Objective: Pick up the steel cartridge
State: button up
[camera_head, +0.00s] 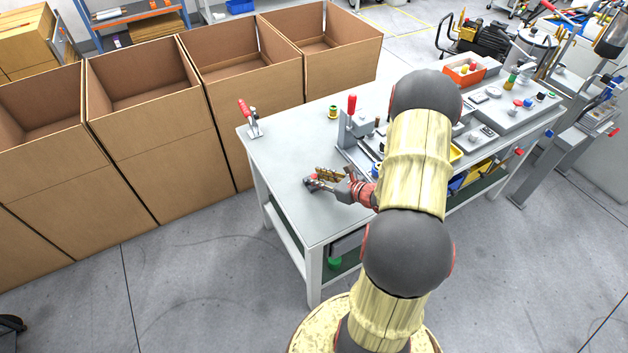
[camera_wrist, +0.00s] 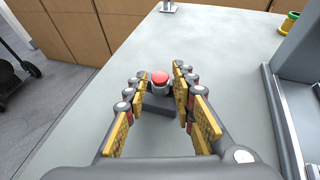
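My gripper (camera_head: 328,178) is low over the near left part of the grey table (camera_head: 290,150). In the wrist view my gripper (camera_wrist: 157,82) is open, with its yellow-padded fingers apart. Between and just beyond the fingertips is a small grey metallic piece with a red round top (camera_wrist: 160,79). It stands at a dark grey block (camera_wrist: 158,105) on the table. I cannot tell whether this piece is the steel cartridge or whether a finger touches it. In the head view, the gripper and arm partly hide this spot.
A red-handled clamp (camera_head: 251,118) stands at the table's far left corner. A grey fixture with a red handle (camera_head: 350,120) stands right of my gripper. A green and yellow spool (camera_head: 333,112) is behind it. Large open cardboard boxes (camera_head: 150,130) line the left side.

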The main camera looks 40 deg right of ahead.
grip_shut()
jog(key=shift+r, duration=0.15)
